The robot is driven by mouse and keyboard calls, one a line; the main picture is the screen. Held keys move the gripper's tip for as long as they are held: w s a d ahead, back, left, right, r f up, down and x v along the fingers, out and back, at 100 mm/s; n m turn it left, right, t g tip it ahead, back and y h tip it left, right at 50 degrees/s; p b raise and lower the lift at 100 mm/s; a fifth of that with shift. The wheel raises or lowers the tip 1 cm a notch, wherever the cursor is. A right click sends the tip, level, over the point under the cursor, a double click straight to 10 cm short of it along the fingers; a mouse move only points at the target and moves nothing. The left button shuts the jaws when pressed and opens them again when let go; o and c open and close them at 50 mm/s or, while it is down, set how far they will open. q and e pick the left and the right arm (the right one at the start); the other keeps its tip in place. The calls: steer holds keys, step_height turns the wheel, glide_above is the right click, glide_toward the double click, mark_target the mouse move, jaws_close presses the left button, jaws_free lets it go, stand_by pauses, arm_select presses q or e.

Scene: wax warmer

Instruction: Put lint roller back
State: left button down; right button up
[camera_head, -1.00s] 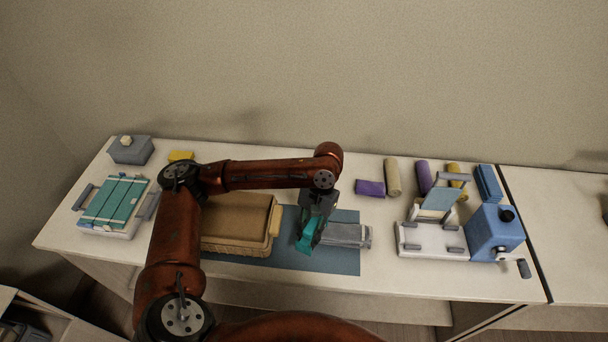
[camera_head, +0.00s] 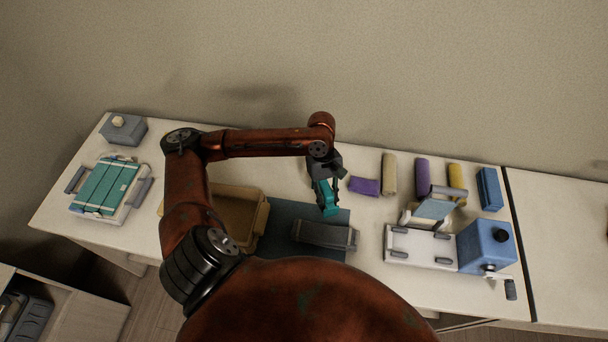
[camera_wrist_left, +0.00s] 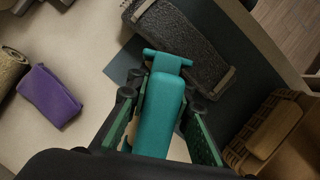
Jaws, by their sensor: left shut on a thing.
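My left gripper (camera_head: 326,190) is shut on a teal tool with a T-shaped end, apparently the lint roller (camera_head: 329,206). In the left wrist view the lint roller (camera_wrist_left: 160,108) sits between the two fingers (camera_wrist_left: 160,125), its crossbar pointing away from the palm. It is above the back edge of the blue-grey mat (camera_head: 280,224). A dark grey fuzzy piece with banded ends (camera_head: 325,235) lies on the mat, just in front of the gripper in the head view; it also shows in the left wrist view (camera_wrist_left: 185,45). My right gripper is out of view.
A wicker basket (camera_head: 262,216) stands left of the mat, partly behind my arm. A purple folded cloth (camera_head: 364,186) and several rolls lie right of the gripper. A white press (camera_head: 408,248) and blue box (camera_head: 486,246) stand farther right. A teal-topped tray (camera_head: 107,187) is at far left.

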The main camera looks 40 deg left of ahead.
arm_select(q)
steer(key=s+a+r+n+t+p, duration=0.3)
steer(key=a+r+n+t+p, duration=0.25)
steer(key=n, duration=0.65)
steer(key=shift+g, duration=0.35)
steer(key=w+a+f, duration=0.2)
steer(key=w+f, duration=0.1)
steer(key=w+a+f, duration=0.3)
steer(key=w, duration=0.1)
steer(key=w+a+f+p, duration=0.1)
steer(key=w+a+f, duration=0.2)
steer(key=w+f, duration=0.1)
steer(key=shift+w+a, duration=0.1)
steer(key=shift+w, duration=0.1)
steer(key=shift+w+a+f, duration=0.2)
steer(key=shift+w+f, duration=0.1)
steer(key=shift+f, duration=0.2)
steer(key=shift+f+p, duration=0.35)
steer(key=shift+f, duration=1.15)
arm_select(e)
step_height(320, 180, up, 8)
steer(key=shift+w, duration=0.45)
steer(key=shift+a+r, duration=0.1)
